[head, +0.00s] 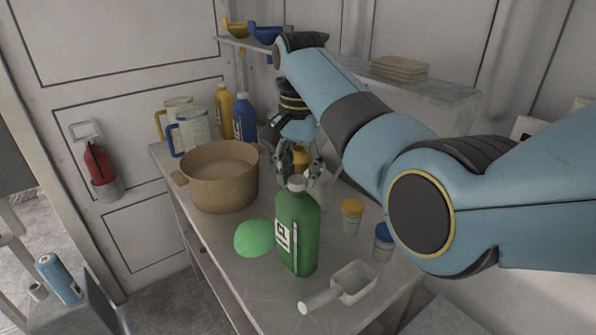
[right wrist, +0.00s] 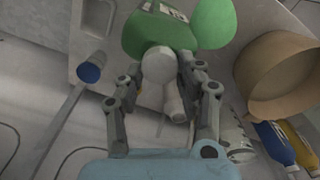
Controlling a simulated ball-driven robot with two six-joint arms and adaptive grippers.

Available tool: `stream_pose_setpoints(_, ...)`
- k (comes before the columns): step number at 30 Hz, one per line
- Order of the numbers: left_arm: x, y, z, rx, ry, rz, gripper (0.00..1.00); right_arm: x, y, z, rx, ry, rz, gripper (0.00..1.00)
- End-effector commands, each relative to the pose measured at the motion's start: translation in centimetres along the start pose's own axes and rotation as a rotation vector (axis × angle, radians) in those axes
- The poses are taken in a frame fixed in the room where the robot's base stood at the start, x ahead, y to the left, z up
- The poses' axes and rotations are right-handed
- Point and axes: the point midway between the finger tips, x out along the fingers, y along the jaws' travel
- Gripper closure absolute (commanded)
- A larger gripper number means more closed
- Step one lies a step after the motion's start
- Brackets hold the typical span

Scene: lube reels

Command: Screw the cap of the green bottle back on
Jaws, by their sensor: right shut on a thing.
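The green bottle (head: 298,235) stands upright on the table. Its pale grey-white cap (head: 297,184) shows at the top of the neck; I cannot tell how tightly it sits. My right gripper (head: 300,168) reaches down from behind, with its fingers at cap height. In the right wrist view my right gripper (right wrist: 165,78) has one finger on each side of the cap (right wrist: 157,65) and is shut on it. The green bottle (right wrist: 158,32) lies just beyond the cap there. My left gripper is not in view.
A green rounded object (head: 254,238) lies left of the bottle, and a brown pot (head: 220,178) stands behind it. A white scoop (head: 342,286) lies in front. Yellow-lidded (head: 352,215) and blue-lidded (head: 383,242) jars stand to the right. Yellow (head: 224,108) and blue (head: 244,117) bottles stand behind.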

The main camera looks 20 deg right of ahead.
Motion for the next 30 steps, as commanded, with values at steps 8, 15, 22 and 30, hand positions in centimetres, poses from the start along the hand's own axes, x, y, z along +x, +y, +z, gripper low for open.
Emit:
stream_pose_setpoints(8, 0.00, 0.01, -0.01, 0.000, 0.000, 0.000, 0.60, 0.02, 0.10, -0.01, 0.121, 0.000, 0.000, 0.76)
stream_pose_setpoints(15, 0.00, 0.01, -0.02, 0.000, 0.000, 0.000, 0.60, 0.04, 0.17, 0.01, 0.213, 0.000, 0.000, 0.76)
stream_pose_setpoints(22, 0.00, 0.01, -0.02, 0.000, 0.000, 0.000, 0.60, 0.11, 0.40, 0.12, 0.526, -0.001, 0.001, 0.76)
stream_pose_setpoints(30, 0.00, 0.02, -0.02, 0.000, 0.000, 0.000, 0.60, 0.12, 0.43, 0.13, 0.570, -0.001, 0.002, 0.76)
